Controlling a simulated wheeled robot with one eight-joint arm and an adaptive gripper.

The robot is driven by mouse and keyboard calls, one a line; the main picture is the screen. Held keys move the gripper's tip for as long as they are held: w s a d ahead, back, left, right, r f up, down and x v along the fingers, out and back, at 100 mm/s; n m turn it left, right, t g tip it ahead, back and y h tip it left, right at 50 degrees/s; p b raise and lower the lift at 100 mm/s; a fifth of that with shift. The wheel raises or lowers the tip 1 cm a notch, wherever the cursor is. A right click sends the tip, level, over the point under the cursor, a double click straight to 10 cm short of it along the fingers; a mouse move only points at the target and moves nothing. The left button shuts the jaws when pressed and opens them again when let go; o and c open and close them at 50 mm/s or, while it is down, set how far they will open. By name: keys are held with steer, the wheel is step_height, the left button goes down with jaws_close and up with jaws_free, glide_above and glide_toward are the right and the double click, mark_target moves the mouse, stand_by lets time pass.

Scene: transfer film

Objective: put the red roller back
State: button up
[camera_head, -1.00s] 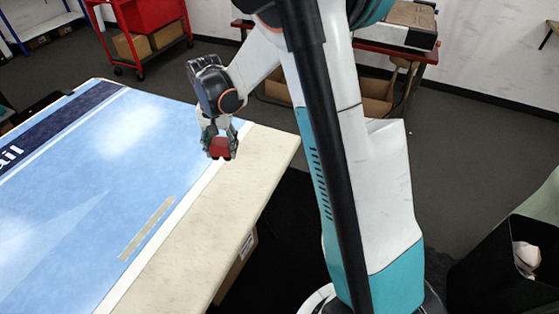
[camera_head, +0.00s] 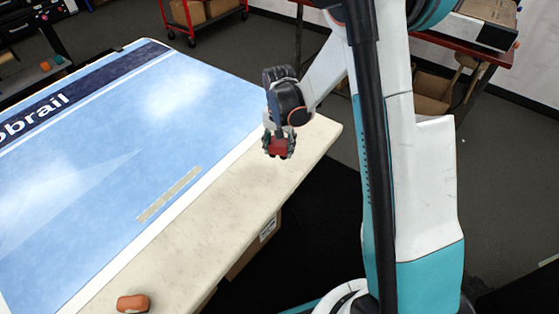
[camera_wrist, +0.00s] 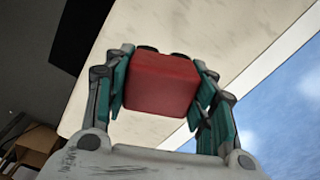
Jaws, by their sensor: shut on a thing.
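The red roller (camera_head: 278,147) is a small red block with dark round ends along one edge. My gripper (camera_head: 279,143) is shut on it, over the far right part of the table (camera_head: 300,155). In the wrist view the red roller (camera_wrist: 160,83) sits between the two teal-padded fingers of my gripper (camera_wrist: 163,88). The table's pale edge strip lies behind it. I cannot tell how high it is above the surface.
A blue printed film (camera_head: 130,140) covers most of the table, with a beige strip (camera_head: 169,194) on it. An orange-red object (camera_head: 133,303) lies on the near table edge. A red cart (camera_head: 205,18) stands behind. A dark workbench (camera_head: 50,50) with small coloured items stands far left.

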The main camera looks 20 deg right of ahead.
mark_target(279, 165)
steer(key=shift+f+b, duration=0.8)
steer(key=shift+f, duration=1.9)
steer(key=shift+f, duration=0.1)
steer(key=shift+f, duration=0.15)
steer(key=o, duration=1)
steer(key=shift+r, duration=0.2)
